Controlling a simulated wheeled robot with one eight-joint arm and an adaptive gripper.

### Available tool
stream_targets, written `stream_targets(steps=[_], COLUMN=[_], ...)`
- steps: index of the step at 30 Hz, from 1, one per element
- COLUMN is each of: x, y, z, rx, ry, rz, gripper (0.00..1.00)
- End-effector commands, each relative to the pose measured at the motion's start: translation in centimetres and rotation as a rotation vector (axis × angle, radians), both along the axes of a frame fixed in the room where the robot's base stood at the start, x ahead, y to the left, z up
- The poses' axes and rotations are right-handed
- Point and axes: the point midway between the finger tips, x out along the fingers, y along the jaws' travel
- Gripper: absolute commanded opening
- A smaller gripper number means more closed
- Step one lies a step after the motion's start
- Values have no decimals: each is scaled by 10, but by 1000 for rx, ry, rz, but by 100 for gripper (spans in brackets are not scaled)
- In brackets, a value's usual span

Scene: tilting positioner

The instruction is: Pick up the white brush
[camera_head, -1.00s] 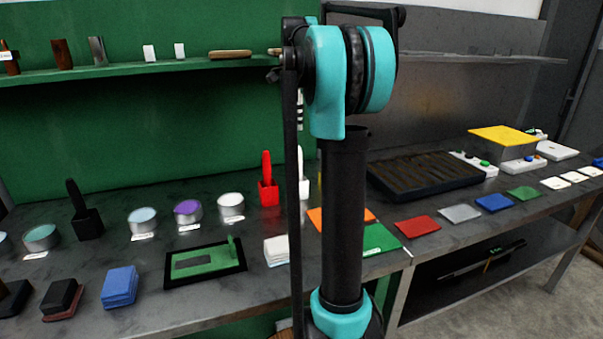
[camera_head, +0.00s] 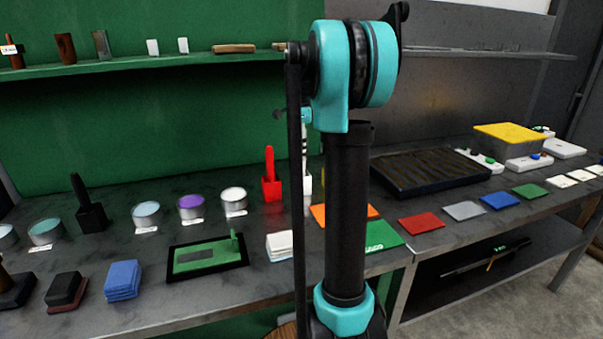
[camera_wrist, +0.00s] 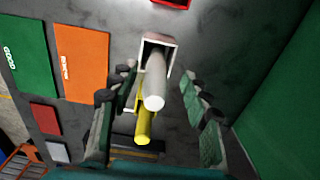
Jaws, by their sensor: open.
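The white brush (camera_wrist: 156,88) stands with its handle pointing up toward the camera in the wrist view. Its square head (camera_wrist: 168,42) shows at the upper end. My gripper (camera_wrist: 160,78) is open, with one finger left of the brush and the other to its right. A gap shows on the right side; whether the left finger touches cannot be told. In the head view my arm hides most of the white brush (camera_head: 307,184), and the fingers are not clearly visible there. A yellow brush handle (camera_wrist: 142,126) shows just below the white one in the wrist view.
A red brush (camera_head: 271,188) stands just left of the white one. An orange mat (camera_head: 319,216) and a green mat (camera_head: 384,235) lie nearby. Several cans and blocks stand left, and a dark tray (camera_head: 420,190) lies right. A shelf (camera_head: 140,64) runs above the bench.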

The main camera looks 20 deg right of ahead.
Motion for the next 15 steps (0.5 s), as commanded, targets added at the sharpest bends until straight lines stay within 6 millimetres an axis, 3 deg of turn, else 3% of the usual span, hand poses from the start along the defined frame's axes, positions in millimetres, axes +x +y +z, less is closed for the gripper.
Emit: stream_targets(steps=[9,15], x=[-4,-4], y=[-6,-6], z=[-41,-49], rx=[0,0], ry=[0,0], rz=[0,0], gripper=[47,47])
